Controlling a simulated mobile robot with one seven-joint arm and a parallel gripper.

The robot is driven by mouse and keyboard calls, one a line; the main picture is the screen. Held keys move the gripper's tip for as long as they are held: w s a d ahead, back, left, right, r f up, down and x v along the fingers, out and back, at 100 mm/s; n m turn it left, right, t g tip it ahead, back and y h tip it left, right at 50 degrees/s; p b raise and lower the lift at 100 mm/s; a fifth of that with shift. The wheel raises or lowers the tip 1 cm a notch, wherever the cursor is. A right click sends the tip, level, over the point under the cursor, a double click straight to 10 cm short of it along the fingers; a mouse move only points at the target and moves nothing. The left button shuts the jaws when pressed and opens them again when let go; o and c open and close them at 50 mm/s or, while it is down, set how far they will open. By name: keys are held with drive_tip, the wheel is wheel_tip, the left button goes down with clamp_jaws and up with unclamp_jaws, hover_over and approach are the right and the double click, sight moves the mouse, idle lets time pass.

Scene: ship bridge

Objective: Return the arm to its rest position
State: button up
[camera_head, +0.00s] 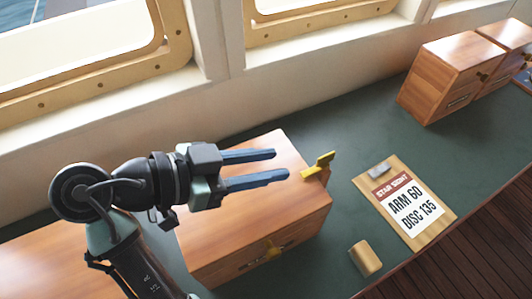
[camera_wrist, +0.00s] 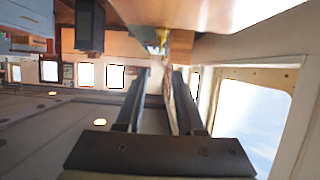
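My arm reaches in from the lower left in the head view, bent at a dark round joint. My gripper (camera_head: 281,165) points right, over a wooden box (camera_head: 222,238) on the dark green counter. Its two blue fingers are parallel and apart, with nothing held between them. In the wrist view the gripper (camera_wrist: 160,78) also shows two separated dark fingers. A wooden surface (camera_wrist: 215,14) fills the top of that view, close by. A yellow brass piece (camera_head: 318,166) stands at the box's right edge, just beyond the fingertips.
More wooden boxes (camera_head: 448,75) stand at the back right. Windows (camera_head: 85,50) line the wall behind.

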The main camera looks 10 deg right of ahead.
drive_tip(key=shift+w, duration=0.1)
drive_tip(key=w+a+r+n+t+y, duration=0.1)
drive_tip(key=w+r+n+t+y, duration=0.55)
drive_tip(key=w+r+t, duration=0.6)
drive_tip(key=s+a+r+n+t+y, duration=0.1)
drive_tip(key=s+r+n+t+y, duration=0.2)
drive_tip(key=s+r, duration=0.4)
drive_tip(key=s+a+r+n+t+y, duration=0.1)
drive_tip(key=s+r+n+t+y, duration=0.2)
drive_tip(key=r, duration=1.6)
drive_tip(key=s+n+t, duration=0.1)
drive_tip(key=s+t, duration=0.3)
drive_tip(key=shift+a+r+n, duration=0.25)
drive_tip(key=shift+r+n, duration=0.1)
drive_tip(key=shift+r, duration=0.05)
drive_tip(key=shift+t, duration=0.25)
